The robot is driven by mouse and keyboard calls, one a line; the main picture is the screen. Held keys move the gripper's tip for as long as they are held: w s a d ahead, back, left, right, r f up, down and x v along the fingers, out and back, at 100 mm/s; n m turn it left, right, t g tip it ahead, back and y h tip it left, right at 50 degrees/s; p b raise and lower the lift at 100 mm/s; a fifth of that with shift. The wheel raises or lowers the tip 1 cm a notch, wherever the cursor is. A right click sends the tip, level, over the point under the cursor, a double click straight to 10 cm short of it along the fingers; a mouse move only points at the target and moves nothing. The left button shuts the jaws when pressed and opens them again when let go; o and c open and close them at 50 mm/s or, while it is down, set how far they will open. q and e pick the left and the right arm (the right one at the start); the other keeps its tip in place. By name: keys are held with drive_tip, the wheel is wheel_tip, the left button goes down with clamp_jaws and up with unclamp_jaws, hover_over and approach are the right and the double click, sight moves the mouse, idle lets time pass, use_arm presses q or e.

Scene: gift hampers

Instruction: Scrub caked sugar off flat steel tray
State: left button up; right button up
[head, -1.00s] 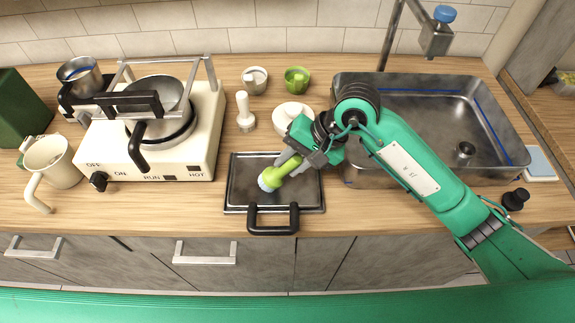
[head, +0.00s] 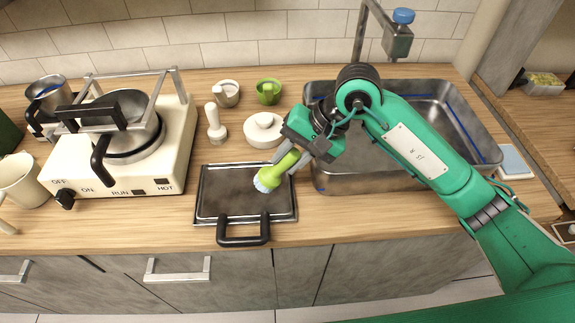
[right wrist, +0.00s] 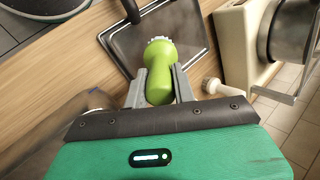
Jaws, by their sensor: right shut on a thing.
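The flat steel tray (head: 225,205) lies on the wooden counter, with a black handle (head: 243,231) toward the front edge. My right gripper (head: 296,160) is shut on a green scrub brush (head: 277,171) with pale bristles. The brush is tilted, its bristle end over the right part of the tray; I cannot tell whether it touches. In the right wrist view the brush (right wrist: 156,75) sits between the two fingers (right wrist: 160,88), with the tray (right wrist: 125,45) beyond it. My left gripper is not in view.
A white hot plate (head: 125,165) with a pot (head: 130,140) stands left of the tray. A steel sink (head: 345,183) is at the right. A white lidded pot (head: 262,130), a white pestle-like tool (head: 215,125) and two small cups stand behind the tray.

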drive_tip(key=shift+d+r, duration=0.25)
drive_tip(key=shift+r, duration=1)
drive_tip(key=shift+a+r+p, duration=0.15)
drive_tip(key=shift+r+p, duration=0.2)
drive_tip(key=shift+r, duration=0.7)
